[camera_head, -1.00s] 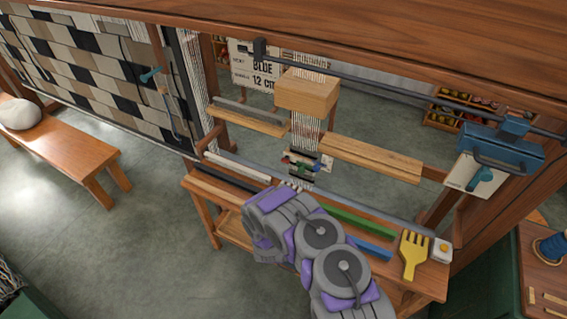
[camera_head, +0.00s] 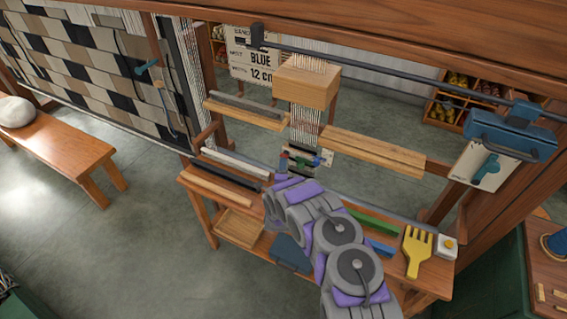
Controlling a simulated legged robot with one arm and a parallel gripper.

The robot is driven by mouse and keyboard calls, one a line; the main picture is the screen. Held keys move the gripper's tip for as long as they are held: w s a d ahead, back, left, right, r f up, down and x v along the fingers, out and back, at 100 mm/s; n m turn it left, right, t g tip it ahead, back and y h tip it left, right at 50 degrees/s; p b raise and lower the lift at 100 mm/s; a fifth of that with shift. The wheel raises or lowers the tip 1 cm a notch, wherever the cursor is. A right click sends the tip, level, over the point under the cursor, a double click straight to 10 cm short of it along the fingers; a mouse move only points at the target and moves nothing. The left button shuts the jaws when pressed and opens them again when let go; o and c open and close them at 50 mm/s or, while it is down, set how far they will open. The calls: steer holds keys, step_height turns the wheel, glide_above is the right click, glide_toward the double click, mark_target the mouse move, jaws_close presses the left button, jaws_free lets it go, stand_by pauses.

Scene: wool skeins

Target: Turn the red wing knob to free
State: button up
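The red wing knob (camera_head: 284,161) is a small red spot at the left of a cluster of coloured parts, below the hanging white warp threads. A green part (camera_head: 301,163) and a blue part (camera_head: 316,160) sit just right of it. My grey and purple arm reaches up from the bottom right, and its end, my gripper (camera_head: 281,177), is just below the red knob. I cannot tell whether they touch. The fingers are too small and partly hidden, so their opening does not show.
The bench (camera_head: 222,173) below carries white, black, wooden, green and blue bars, a yellow fork (camera_head: 416,252) and a small white box (camera_head: 446,246). A wooden block (camera_head: 306,87) hangs above the cluster. A blue clamp (camera_head: 510,132) is at the right.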

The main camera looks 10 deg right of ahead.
mark_target(285, 155)
steer(key=shift+b+x, duration=0.6)
steer(key=shift+x, duration=1.7)
jaws_close()
